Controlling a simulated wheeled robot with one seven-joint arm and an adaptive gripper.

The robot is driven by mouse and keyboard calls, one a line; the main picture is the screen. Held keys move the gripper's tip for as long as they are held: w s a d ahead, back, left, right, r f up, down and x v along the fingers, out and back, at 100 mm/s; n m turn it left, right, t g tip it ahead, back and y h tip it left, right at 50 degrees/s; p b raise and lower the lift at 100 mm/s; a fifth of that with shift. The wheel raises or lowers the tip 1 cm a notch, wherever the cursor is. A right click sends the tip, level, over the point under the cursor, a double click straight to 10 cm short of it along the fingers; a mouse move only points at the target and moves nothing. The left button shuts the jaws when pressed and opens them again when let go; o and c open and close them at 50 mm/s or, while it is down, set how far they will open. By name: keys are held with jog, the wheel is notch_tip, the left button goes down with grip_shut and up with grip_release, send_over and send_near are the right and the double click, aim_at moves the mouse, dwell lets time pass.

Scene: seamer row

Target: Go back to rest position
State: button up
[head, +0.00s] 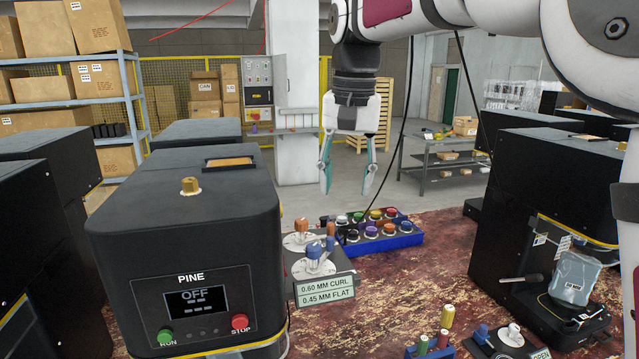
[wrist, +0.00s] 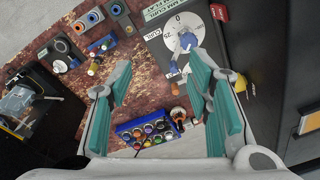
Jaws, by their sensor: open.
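My gripper (head: 345,178) hangs fingers down in the head view, open and empty. It is in the air above the worn red-brown bench (head: 440,265). Its teal-padded fingers also frame the wrist view (wrist: 165,100), with nothing between them but the bench below. A blue tray (head: 405,240) of several coloured knobbed pieces sits on the bench below the gripper. It also shows between the fingers in the wrist view (wrist: 150,142).
The black PINE machine (head: 190,235) stands at left, its display reading OFF. A lever panel (head: 322,270) is beside it. Another black machine (head: 520,200) holding a clear bag (head: 574,280) stands at right. Small spools (head: 447,316) and levers are at the front.

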jog(key=s+d+n+t, duration=0.1)
jog(key=s+d+t, duration=0.1)
jog(key=s+d, duration=0.95)
jog(key=s+d+f+t, duration=0.1)
jog(key=s+f, duration=0.3)
jog(key=s, duration=0.3)
jog(key=s+d+f+n+t, duration=0.1)
jog(key=s+d+f, duration=0.1)
jog(key=s+f, duration=0.3)
jog(key=shift+s+t, duration=0.3)
jog(key=shift+s, duration=0.85)
jog(key=shift+d, duration=0.1)
